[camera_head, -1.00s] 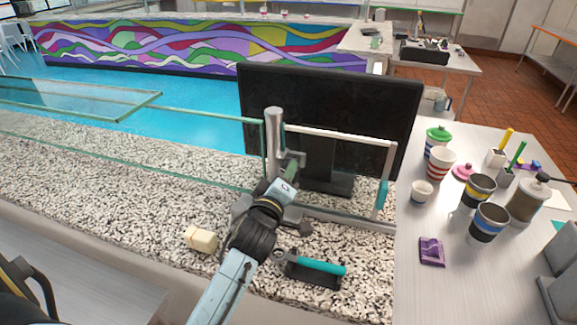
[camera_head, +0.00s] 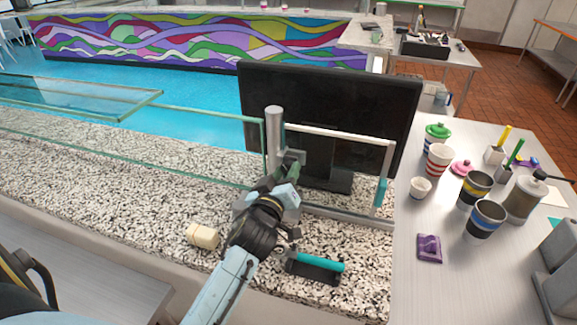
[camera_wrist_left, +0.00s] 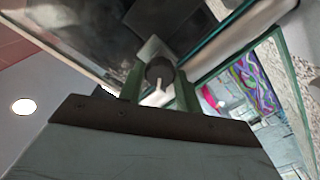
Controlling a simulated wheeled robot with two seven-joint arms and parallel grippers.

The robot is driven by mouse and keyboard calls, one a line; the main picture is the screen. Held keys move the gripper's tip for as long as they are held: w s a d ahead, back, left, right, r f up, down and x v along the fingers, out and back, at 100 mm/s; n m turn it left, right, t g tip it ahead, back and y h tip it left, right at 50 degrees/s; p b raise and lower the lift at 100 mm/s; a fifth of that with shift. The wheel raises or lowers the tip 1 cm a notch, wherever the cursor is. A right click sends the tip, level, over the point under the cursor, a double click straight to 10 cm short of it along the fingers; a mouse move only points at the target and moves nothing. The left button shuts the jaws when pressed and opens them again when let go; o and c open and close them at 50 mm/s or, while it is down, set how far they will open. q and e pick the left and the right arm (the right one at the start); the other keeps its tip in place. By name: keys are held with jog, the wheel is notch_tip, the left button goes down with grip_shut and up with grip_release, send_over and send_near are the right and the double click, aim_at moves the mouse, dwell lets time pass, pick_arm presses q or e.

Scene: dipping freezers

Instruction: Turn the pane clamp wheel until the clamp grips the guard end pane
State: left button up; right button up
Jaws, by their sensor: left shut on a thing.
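My left gripper (camera_head: 288,175) reaches the clamp at the foot of the grey metal post (camera_head: 275,130). In the left wrist view its two green fingers (camera_wrist_left: 158,88) are closed about a dark round knob, the pane clamp wheel (camera_wrist_left: 160,70), with a pale stub below it. In the head view the gripper and wrist mostly hide the wheel. The clear guard pane (camera_head: 205,150), with green edges, stands left of the post. A framed end section with a pale top rail (camera_head: 340,135) stands to its right. Whether the clamp touches the pane cannot be told. My right gripper is out of view.
A black monitor (camera_head: 340,100) stands close behind the frame. A cream block (camera_head: 202,235) and a teal-handled tool (camera_head: 318,262) lie on the speckled counter (camera_head: 110,185) near my forearm. Cups, including a striped one (camera_head: 438,160), crowd the steel counter at right.

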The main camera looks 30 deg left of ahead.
pick_arm(q)
jog(key=shift+m+p, duration=0.3)
jog(key=shift+m, duration=1.7)
jog(key=m+p, duration=0.1)
jog(key=m, duration=0.1)
jog(key=shift+m, duration=1.1)
